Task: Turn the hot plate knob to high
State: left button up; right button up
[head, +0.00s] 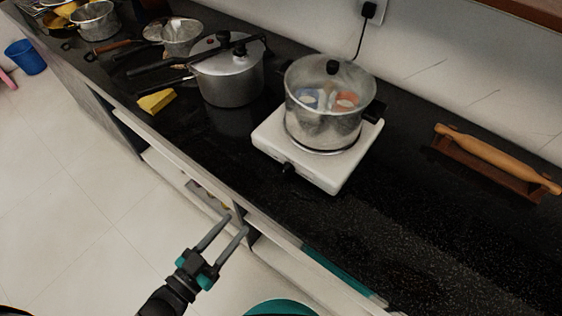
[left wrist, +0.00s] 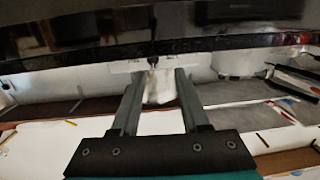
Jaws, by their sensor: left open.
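The white hot plate (head: 266,139) stands on the black counter in the head view. Its small black knob (head: 288,169) is on the front side, facing the counter's front edge. A clear-lidded pot (head: 322,128) sits on the burner. My left gripper (head: 237,223) is open and empty, with its fingers pointing up toward the counter's front edge. It is apart from the knob, below and left of it in the picture. The left wrist view shows the two spread fingers (left wrist: 157,78); whether a small dark spot beyond them is the knob, I cannot tell. My right gripper is not in view.
A pressure cooker (head: 227,75) and a yellow sponge (head: 156,101) lie left of the hot plate. A rolling pin (head: 496,157) rests on a wooden stand at the right. The counter front right of the hot plate is clear. Open shelves lie under the counter.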

pick_arm(q)
notch_tip(320, 180, up, 3)
jog(key=d+h, duration=0.1)
jog(key=h, duration=0.1)
jog(key=b, duration=0.1)
send_near(284, 171)
jog(key=shift+m, duration=0.4)
jog(key=x, duration=0.8)
jog(key=shift+w+d, duration=0.15)
jog(key=shift+w, duration=0.05)
grip_shut()
